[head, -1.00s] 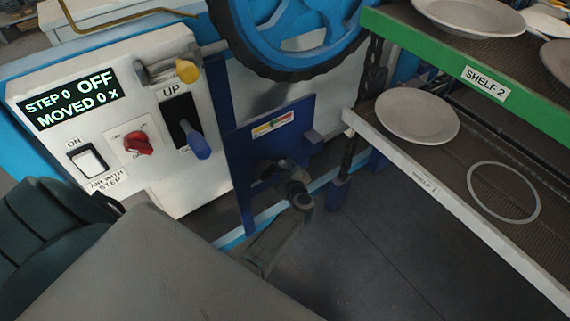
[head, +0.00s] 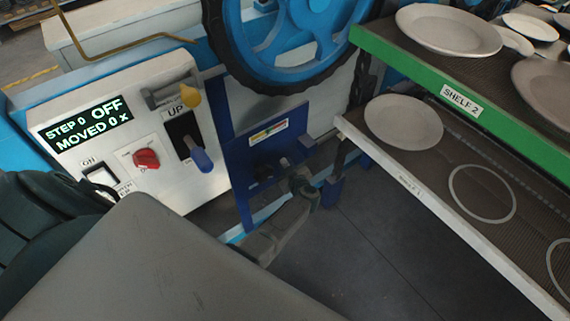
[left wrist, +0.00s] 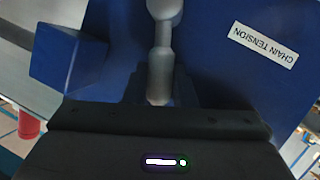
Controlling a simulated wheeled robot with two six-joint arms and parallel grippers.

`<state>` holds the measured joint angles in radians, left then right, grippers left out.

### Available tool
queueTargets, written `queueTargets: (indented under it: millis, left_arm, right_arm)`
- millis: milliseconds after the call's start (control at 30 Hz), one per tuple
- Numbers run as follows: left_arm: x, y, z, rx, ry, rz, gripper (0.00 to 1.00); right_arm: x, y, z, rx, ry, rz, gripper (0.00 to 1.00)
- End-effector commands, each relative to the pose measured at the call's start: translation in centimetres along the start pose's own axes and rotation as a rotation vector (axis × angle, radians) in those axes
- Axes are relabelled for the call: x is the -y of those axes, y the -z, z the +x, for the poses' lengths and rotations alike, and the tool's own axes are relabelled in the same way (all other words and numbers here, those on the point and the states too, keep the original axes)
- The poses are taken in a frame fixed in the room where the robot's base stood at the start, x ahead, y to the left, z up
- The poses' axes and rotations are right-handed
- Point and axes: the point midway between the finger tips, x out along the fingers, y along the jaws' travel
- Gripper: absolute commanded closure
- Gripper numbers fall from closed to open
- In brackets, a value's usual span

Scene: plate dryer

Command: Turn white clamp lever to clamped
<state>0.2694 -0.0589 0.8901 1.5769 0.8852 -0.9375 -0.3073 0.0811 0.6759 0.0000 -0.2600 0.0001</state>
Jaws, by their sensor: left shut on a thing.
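A pale grey-white lever with a rounded end (left wrist: 160,72) stands in front of a blue plate in the left wrist view; I take it for the clamp lever. My left gripper (left wrist: 160,98) is shut on its lower part, with dark fingers on both sides. In the head view the left gripper (head: 278,170) is at the blue plate (head: 240,152), below its coloured scale label, and mostly covers the lever. Which marked position the lever is in cannot be told. My right gripper is not in view.
A blue wheel (head: 300,75) stands above. Shelves with plates (head: 403,122) are at right. A "CHAIN TENSION" label (left wrist: 263,46) is beside the lever.

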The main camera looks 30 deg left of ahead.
Motion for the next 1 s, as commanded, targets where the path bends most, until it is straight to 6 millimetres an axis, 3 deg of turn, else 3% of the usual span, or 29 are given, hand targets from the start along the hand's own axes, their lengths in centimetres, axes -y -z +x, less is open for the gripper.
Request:
queueTargets:
  millis: [400,1000]
  left_arm:
    - [-1.5,0.1,0.1,0.033,0.072,0.177,1.00]
    - [-2.5,-0.3,0.5,0.058,0.132,0.331,1.00]
  right_arm:
    - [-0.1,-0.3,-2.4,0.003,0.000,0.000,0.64]
    - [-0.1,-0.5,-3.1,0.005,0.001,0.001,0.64]
